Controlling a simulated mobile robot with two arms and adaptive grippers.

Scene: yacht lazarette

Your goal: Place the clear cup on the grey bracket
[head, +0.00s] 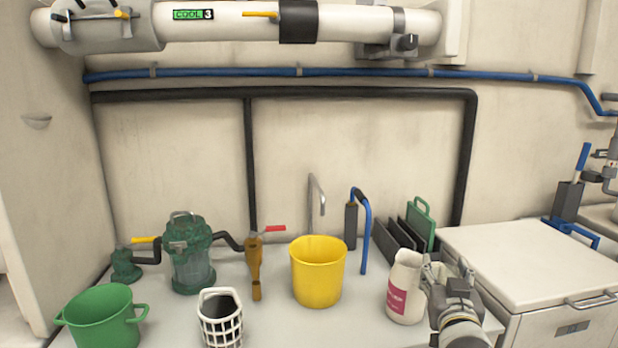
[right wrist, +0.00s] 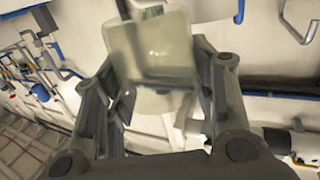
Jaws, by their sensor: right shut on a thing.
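My right gripper (head: 449,270) is at the lower right of the head view, in front of the counter and just right of the white bottle with a pink label. In the right wrist view its two fingers stand either side of a see-through, pale cup (right wrist: 155,48), and it is shut on this cup. The cup looks tilted in that view, and things behind show through it. In the head view the gripper mostly hides the cup. I cannot tell for sure which grey part is the bracket. My left gripper is not in view.
The counter (head: 275,325) holds a green pot (head: 100,318), a white basket (head: 220,322), a green strainer (head: 188,255), a yellow bucket (head: 318,272) and the white bottle (head: 403,290). A dark rack (head: 395,245) stands behind the bottle. A white chest (head: 535,258) is at right.

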